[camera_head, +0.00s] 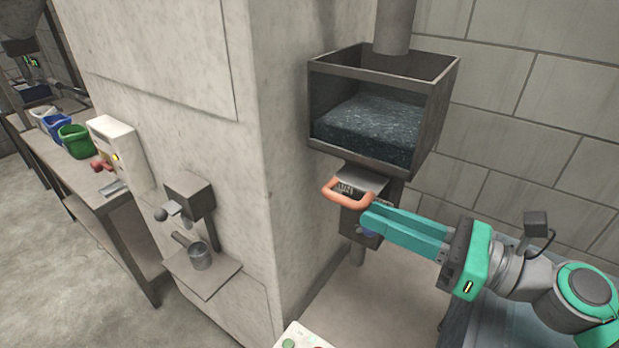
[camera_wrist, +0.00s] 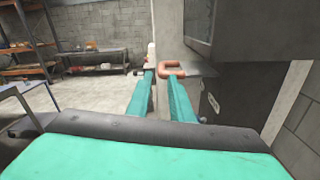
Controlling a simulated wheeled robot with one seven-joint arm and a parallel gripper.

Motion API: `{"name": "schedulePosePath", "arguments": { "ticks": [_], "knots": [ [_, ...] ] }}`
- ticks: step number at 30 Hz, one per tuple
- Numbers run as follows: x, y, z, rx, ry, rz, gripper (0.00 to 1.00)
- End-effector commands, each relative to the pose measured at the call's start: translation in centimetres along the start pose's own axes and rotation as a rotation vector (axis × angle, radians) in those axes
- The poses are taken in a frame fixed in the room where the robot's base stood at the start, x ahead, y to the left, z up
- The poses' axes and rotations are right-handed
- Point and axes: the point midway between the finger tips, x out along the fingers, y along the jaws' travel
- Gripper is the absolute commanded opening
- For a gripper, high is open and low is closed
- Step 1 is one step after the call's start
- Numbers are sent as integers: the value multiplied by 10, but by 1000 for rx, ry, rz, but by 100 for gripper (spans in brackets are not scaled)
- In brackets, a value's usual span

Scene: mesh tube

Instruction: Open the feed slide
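The feed slide is a flat grey plate (camera_head: 362,180) under the dark hopper box, with an orange loop handle (camera_head: 345,195) at its front. In the wrist view the handle (camera_wrist: 172,66) shows at the tip of the right finger. My gripper (camera_head: 370,214) reaches in from the right with its long teal fingers beside the handle. In the wrist view my gripper (camera_wrist: 158,77) has a clear gap between its fingers. I cannot tell whether a finger touches the handle. The far part of the slide is hidden under the hopper.
The open-fronted hopper (camera_head: 440,105) holds dark granular material, with a chute below it. A concrete pillar (camera_head: 285,200) stands close on the left. A small metal cup (camera_head: 201,256) sits on a shelf there. A bench (camera_head: 75,185) with buckets stands further left.

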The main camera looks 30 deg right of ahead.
Motion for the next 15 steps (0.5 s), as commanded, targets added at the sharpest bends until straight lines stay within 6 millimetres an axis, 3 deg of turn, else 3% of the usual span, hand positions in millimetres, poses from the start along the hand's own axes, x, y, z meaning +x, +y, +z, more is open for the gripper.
{"name": "schedulePosePath", "arguments": {
  "ticks": [8, 15],
  "knots": [
    [9, 1, 0, 0, 1, 4, 20],
    [47, 2, 0, -1, 3, 7, 20]
  ]
}}
